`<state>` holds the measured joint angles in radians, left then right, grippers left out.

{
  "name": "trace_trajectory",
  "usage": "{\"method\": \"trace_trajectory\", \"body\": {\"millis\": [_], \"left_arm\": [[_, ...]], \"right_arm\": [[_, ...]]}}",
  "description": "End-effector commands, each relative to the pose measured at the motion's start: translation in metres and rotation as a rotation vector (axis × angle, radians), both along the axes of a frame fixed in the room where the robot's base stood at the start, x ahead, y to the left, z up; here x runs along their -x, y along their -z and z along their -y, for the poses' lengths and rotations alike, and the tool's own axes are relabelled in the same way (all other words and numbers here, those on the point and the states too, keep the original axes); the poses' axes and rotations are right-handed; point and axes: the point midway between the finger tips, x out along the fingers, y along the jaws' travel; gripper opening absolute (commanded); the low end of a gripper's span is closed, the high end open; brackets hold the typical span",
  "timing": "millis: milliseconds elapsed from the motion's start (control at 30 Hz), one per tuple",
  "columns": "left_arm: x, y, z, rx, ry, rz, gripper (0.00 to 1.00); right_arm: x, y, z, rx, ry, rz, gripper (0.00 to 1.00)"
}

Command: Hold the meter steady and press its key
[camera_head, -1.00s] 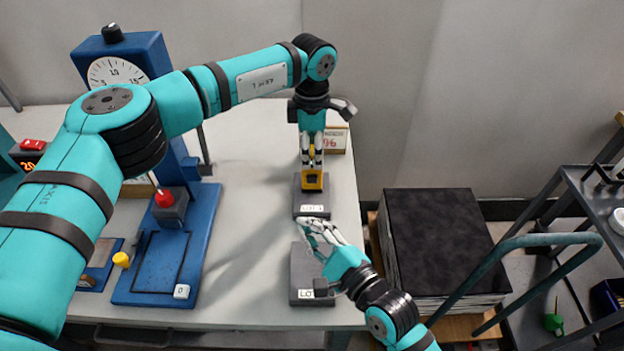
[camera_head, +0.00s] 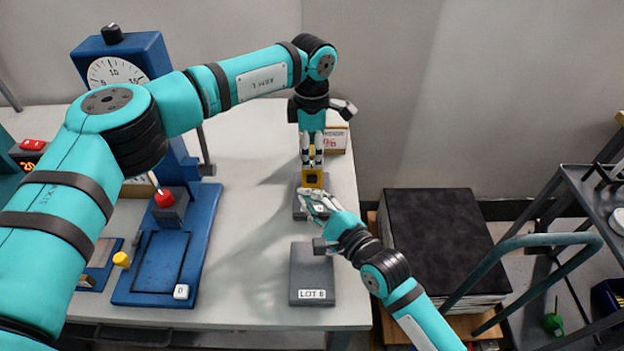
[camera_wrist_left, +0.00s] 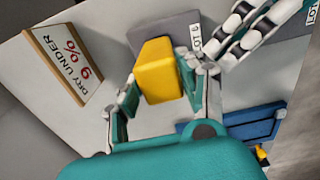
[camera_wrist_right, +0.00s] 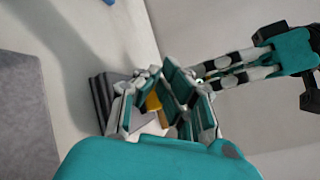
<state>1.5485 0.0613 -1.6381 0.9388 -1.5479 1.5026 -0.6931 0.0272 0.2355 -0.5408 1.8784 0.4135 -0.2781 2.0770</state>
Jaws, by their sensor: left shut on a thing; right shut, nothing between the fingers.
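The yellow meter (camera_head: 313,180) with a dark face stands at the far grey slab (camera_head: 299,209); I cannot tell if it touches the slab. My left gripper (camera_head: 312,165) comes down from above and is shut on the meter. The left wrist view shows the yellow body (camera_wrist_left: 160,72) between its fingers. My right gripper (camera_head: 309,198) is shut and empty, its fingertips just in front of the meter and over the slab, hiding part of its label. In the right wrist view the meter (camera_wrist_right: 153,101) shows partly behind the fingers. The key cannot be made out.
A second grey slab (camera_head: 312,268), labelled LOT B, lies nearer on the table (camera_head: 245,215). A sign (camera_head: 336,138) reading "dry under 9 %" stands behind the meter. A blue dial press (camera_head: 200,230) is at left. A dark-topped stack (camera_head: 440,235) stands right of the table.

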Motion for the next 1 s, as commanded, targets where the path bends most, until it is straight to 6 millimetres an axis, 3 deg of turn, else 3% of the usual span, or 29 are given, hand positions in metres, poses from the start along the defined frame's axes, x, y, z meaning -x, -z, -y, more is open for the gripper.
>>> {"method": "trace_trajectory", "body": {"millis": [267,1000], "left_arm": [[-0.0001,-0.0002,0.0001,0.000,0.000,0.001,0.00],[0.0000,-0.0001,0.0000,0.000,0.000,0.000,0.00]], "right_arm": [[-0.0144,-0.0008,-0.0002,-0.001,0.000,0.001,0.00],[-0.0143,-0.0004,-0.0001,0.000,-0.001,0.000,0.00]]}}
